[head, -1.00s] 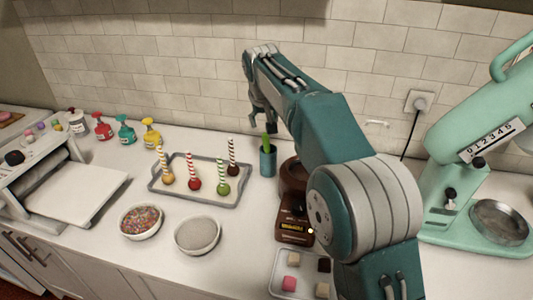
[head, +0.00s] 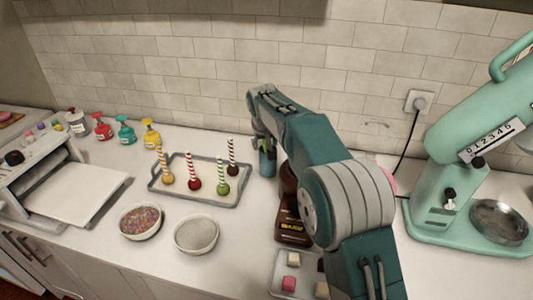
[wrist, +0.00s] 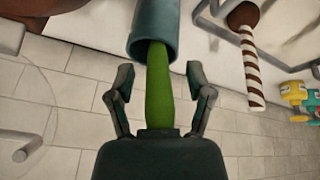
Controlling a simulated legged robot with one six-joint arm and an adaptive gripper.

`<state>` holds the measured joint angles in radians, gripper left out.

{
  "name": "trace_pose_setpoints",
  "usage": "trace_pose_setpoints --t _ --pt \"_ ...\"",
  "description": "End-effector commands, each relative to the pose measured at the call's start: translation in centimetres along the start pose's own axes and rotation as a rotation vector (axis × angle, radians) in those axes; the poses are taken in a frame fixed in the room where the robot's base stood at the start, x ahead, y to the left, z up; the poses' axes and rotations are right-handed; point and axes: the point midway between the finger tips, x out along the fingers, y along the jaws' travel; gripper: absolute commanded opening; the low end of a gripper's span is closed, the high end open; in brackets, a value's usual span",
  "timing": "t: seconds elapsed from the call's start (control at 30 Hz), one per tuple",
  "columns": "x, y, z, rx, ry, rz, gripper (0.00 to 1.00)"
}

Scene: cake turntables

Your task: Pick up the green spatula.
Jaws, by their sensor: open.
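The green spatula's handle (wrist: 158,85) shows in the wrist view, sticking out of a teal cup (wrist: 152,28). The spatula's lower end is hidden inside the cup. My gripper (wrist: 158,72) is open, with one finger on each side of the handle and a gap visible on both sides.
A grey tray (head: 160,190) with several striped-stick cake pops stands left of the cup. A brown warmer (head: 291,226) stands close on the right. Bowls of sprinkles (head: 141,221) and white grains (head: 196,235) are in front. A mint mixer (head: 440,185) stands far right.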

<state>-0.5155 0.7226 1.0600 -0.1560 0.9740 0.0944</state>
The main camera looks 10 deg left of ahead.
Motion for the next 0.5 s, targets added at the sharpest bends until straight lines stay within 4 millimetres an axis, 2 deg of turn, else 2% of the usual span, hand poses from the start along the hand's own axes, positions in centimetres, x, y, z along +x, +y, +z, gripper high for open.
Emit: trace_pose_setpoints --t 0.03,0.07,0.1,0.17,0.2,0.5 --pt "-0.02 0.01 0.0 0.0 0.0 0.0 0.67" --pt "-0.02 0.01 0.0 0.0 0.0 0.0 0.63" --pt "-0.02 0.02 0.0 0.0 0.0 0.0 0.45" --pt "-0.03 0.02 0.0 0.0 0.0 0.0 0.18" --pt "-0.03 0.02 0.0 0.0 -0.001 0.0 0.0" --pt "0.03 -0.02 0.02 0.0 -0.002 0.0 0.0"
